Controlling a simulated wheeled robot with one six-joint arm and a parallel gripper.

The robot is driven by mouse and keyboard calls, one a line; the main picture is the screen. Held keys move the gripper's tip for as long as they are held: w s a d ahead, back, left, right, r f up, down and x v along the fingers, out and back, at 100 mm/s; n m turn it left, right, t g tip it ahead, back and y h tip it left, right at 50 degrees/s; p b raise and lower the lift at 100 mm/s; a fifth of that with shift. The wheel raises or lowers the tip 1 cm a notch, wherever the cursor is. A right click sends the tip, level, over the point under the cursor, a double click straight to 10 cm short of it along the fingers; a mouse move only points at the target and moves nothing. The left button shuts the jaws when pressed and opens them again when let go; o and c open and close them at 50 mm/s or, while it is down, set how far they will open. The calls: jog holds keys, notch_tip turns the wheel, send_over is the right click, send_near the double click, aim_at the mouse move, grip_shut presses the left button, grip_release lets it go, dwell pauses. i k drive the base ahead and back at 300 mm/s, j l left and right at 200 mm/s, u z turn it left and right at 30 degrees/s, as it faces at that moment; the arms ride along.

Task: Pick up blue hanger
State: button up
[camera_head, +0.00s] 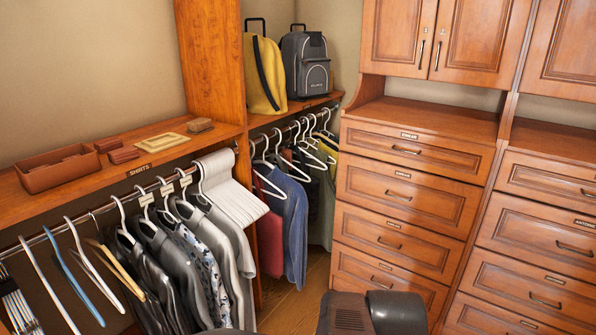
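The blue hanger (80,293) hangs on the metal rod (150,187) at the lower left. It is light blue, seen nearly edge-on, and bears no clothing. A white hanger (48,287) hangs just to its left and another white hanger (91,268) just to its right, both apart from it. My gripper's fingers do not show. Dark grey rounded parts, which look like my arm, show at the bottom centre, far to the right of the blue hanger.
Dark shirts (150,265) crowd the rod to the right. A wooden shelf (100,196) with a brown tray (58,172) lies above the rod. A second clothes section holds a blue garment (292,225). Wooden drawers (400,195) fill the right side. Some wooden floor (297,305) shows at the bottom centre.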

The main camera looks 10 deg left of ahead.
aim_at(61, 261)
jog(key=u, duration=1.85)
jog(key=i+l+u, duration=0.15)
jog(key=u, duration=0.25)
jog(key=i+l+u, duration=0.2)
jog(key=u, duration=0.15)
jog(key=i+l+u, duration=0.25)
jog(key=l+u, duration=0.2)
jog(key=l, duration=0.2)
jog(key=i+l+u, duration=0.1)
jog(key=l+u, duration=0.15)
jog(key=l, duration=0.1)
